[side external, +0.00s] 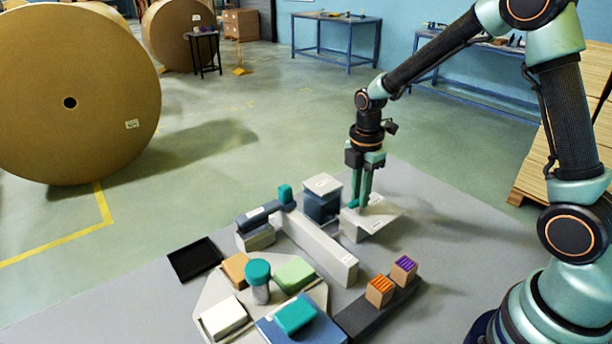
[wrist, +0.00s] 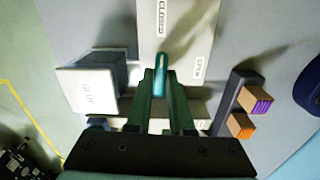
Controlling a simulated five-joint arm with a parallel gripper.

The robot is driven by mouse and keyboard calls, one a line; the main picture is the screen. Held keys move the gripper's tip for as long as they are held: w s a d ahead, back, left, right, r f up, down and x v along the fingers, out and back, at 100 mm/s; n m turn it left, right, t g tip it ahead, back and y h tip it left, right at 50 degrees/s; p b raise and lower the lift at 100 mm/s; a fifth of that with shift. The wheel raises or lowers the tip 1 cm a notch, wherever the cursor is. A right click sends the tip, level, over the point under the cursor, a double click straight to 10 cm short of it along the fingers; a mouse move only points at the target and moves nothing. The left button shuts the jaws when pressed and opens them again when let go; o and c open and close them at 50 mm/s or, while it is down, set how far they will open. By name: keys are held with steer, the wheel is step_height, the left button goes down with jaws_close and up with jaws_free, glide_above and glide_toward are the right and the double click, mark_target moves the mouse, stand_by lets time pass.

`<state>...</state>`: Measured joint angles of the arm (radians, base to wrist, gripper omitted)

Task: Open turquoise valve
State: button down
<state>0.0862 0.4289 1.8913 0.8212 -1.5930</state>
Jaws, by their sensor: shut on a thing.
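The turquoise valve handle (wrist: 161,72) is a short rounded lever on a pale panel (wrist: 190,40) marked CLOSED and OPEN. In the wrist view the lever points up the picture, towards the CLOSED mark, with the OPEN mark off to its right. My gripper (wrist: 160,88) is shut on the handle, one dark green finger on each side. In the side view my gripper (side external: 359,203) reaches down to the panel (side external: 378,218); the fingers hide most of the handle there.
A white-topped box (side external: 322,185) marked GLUE (wrist: 88,90) stands close left of the panel. A long pale wall (side external: 318,250) and a dark rack (side external: 375,310) with orange and purple-topped blocks lie nearer. Several coloured pieces sit on a pale tray (side external: 203,302). The mat's right side is clear.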

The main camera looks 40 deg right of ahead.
steer(key=m, duration=0.3)
steer(key=shift+m, duration=0.4)
steer(key=m, duration=0.4)
steer(key=shift+m, duration=0.3)
steer(key=m, duration=0.4)
steer(key=shift+m, duration=2.4)
steer(key=c, duration=0.8)
jaws_free()
